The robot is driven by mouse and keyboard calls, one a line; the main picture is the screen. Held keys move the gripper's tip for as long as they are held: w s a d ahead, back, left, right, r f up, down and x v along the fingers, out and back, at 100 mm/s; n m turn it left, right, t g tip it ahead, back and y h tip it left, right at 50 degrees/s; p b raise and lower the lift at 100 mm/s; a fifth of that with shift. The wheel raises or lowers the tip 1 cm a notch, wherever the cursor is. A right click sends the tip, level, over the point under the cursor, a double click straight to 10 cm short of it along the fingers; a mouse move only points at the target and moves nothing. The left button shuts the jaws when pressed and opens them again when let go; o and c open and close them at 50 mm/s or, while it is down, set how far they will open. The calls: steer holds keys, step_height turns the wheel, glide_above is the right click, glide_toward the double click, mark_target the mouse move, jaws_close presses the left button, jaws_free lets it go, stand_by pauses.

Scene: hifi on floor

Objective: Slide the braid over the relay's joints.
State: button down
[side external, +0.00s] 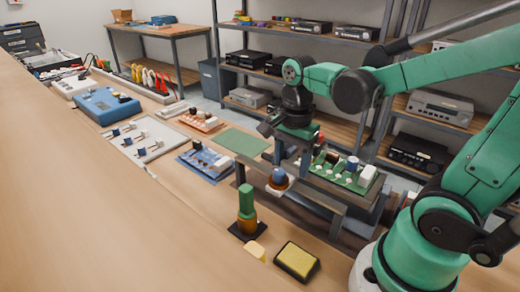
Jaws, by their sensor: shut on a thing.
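My gripper (279,160) points down at the left end of the board holder, shut on a small round piece (278,178) with a blue top and an orange-and-white lower part. This piece may be the braid's spool; no strand of braid can be made out. The green circuit board (335,175) lies in the dark holder just right of my gripper. It bears a white block (368,175), a blue cylinder (352,164) and dark parts. I cannot tell which is the relay, and its joints are too small to see. The piece appears beside the board; contact is unclear.
In front stand a green-and-orange upright tool (246,208) on a black base and a yellow sponge (296,261) in a dark tray. Left lie a blue board (205,161), a green mat (243,142) and a white parts tray (140,138).

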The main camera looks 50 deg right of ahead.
mark_target(272, 177)
steer(key=shift+s, duration=0.1)
steer(key=shift+c, duration=0.8)
jaws_free()
steer(key=shift+r, duration=2.8)
steer(key=n, duration=0.2)
steer(key=a+n+t, duration=0.1)
steer(key=n, duration=0.1)
steer(key=shift+f+t, duration=0.3)
steer(key=shift+f, duration=0.1)
steer(key=n, duration=0.2)
steer(key=a+n+t, duration=0.1)
steer(key=n, duration=0.1)
steer(key=w+f+n+t, duration=0.1)
steer(key=n, duration=0.1)
steer(key=shift+a, duration=0.35)
steer(key=n, duration=0.1)
steer(key=a+n+t, duration=0.1)
steer(key=n, duration=0.1)
steer(key=n+t, duration=0.1)
steer(key=n, duration=0.1)
steer(key=shift+w+a+f, duration=0.15)
steer(key=shift+w+f, duration=0.05)
steer(key=shift+w, duration=0.1)
steer(key=n, duration=0.1)
steer(key=n+t, duration=0.1)
steer(key=n, duration=0.1)
steer(key=shift+w+a+t, duration=0.15)
steer(key=shift+a+t, duration=0.15)
steer(key=shift+a, duration=0.05)
